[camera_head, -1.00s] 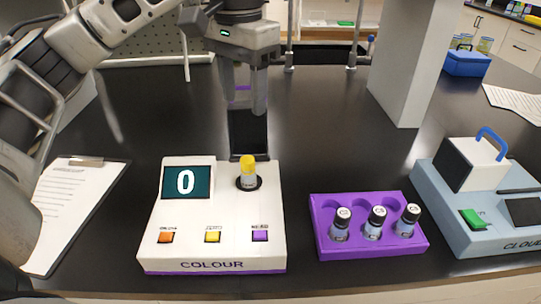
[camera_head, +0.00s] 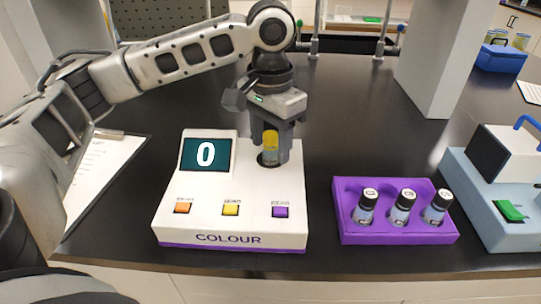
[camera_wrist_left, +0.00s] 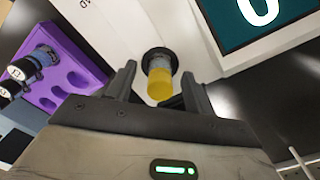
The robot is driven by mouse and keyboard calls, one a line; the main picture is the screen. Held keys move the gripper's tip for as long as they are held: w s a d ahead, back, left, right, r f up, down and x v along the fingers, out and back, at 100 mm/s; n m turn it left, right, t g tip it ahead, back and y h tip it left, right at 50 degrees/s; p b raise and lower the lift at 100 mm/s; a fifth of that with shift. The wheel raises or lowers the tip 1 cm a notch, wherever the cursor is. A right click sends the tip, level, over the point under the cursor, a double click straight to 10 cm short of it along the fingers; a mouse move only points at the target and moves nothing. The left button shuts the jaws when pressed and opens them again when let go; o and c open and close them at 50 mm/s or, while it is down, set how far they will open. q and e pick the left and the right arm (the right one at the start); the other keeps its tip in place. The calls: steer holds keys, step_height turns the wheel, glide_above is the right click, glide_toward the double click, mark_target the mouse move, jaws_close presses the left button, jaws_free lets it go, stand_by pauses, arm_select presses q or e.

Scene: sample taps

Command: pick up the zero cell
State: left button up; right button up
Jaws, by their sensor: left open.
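The yellow-capped zero cell (camera_head: 270,147) stands upright in the round well of the white colour meter (camera_head: 178,222). My left gripper (camera_head: 270,152) is open, with its fingers low on either side of the cell's cap. In the left wrist view the yellow cap (camera_wrist_left: 160,84) lies between the two fingertips of the left gripper (camera_wrist_left: 160,85), with gaps visible on both sides. The cell's lower part is inside the dark well. The meter's screen (camera_head: 206,154) reads 0. My right gripper is not in view.
A blue-grey cloud meter (camera_head: 480,215) is farther right. A clipboard (camera_head: 100,180) lies to the left. A pale column (camera_head: 435,65) rises behind. The dark bench between is clear.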

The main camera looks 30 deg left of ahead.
arm_select(q)
steer(key=shift+f, duration=0.55)
steer(key=c, duration=0.9)
steer(key=shift+r, duration=0.15)
